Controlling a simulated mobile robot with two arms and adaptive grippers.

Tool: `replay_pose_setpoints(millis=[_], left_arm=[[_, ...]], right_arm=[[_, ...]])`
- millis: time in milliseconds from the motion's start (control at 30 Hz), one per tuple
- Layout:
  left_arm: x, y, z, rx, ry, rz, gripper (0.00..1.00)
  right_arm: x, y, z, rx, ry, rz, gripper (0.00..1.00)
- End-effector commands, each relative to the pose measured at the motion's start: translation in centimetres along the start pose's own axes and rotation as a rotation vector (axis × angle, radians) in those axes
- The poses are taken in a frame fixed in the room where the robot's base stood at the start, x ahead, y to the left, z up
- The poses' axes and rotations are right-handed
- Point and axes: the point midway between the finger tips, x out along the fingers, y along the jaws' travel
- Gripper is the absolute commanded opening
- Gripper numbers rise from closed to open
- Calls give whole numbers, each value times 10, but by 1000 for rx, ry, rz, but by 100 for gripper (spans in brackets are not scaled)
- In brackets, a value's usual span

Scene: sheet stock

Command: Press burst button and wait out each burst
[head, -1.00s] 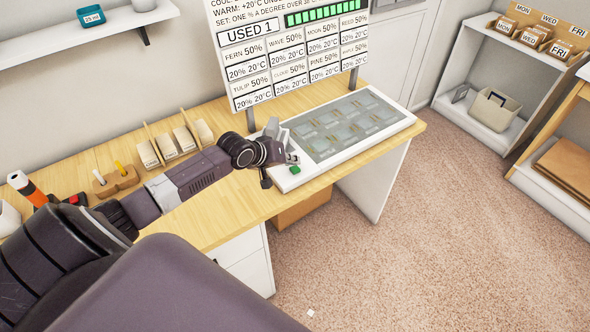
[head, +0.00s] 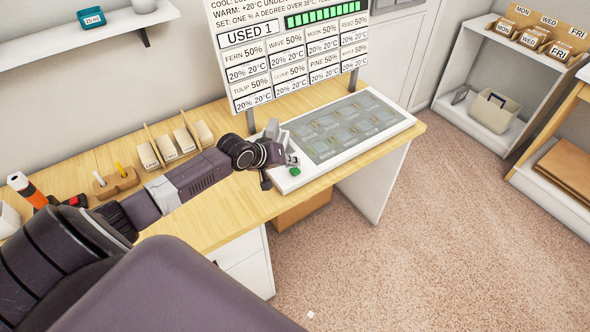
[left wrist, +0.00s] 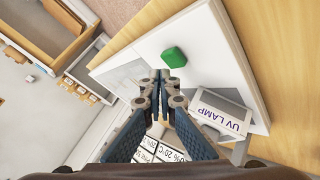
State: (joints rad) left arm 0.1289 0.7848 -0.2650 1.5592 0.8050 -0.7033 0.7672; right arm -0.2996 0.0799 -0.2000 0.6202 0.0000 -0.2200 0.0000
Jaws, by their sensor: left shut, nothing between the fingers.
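The green button (head: 294,171) sits on the front left corner of the white-framed panel (head: 398,126) on the desk. It also shows in the left wrist view (left wrist: 174,57), just beyond my fingertips. My left gripper (head: 292,160) is shut and empty, close above the panel's left end beside the button. In the left wrist view the closed fingers (left wrist: 160,76) appear apart from the button, though the height gap is hard to judge. A display board (head: 290,60) stands behind the panel and reads "USED 1", with plant names, percentages and temperatures. My right gripper is not in view.
A white block labelled UV LAMP (left wrist: 220,112) stands on the panel near my fingers. Seed-packet-like cards (head: 172,146) and a wooden holder (head: 117,183) are on the desk's left. A shelf unit (head: 455,100) stands at right. The carpet between is mostly clear.

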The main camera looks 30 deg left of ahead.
Motion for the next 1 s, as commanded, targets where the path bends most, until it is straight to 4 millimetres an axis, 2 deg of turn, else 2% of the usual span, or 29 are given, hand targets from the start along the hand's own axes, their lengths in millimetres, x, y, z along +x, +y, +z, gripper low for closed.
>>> replay_pose_setpoints(millis=[1000], left_arm=[[7,-5,6,0,0,0,0]], right_arm=[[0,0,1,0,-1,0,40]])
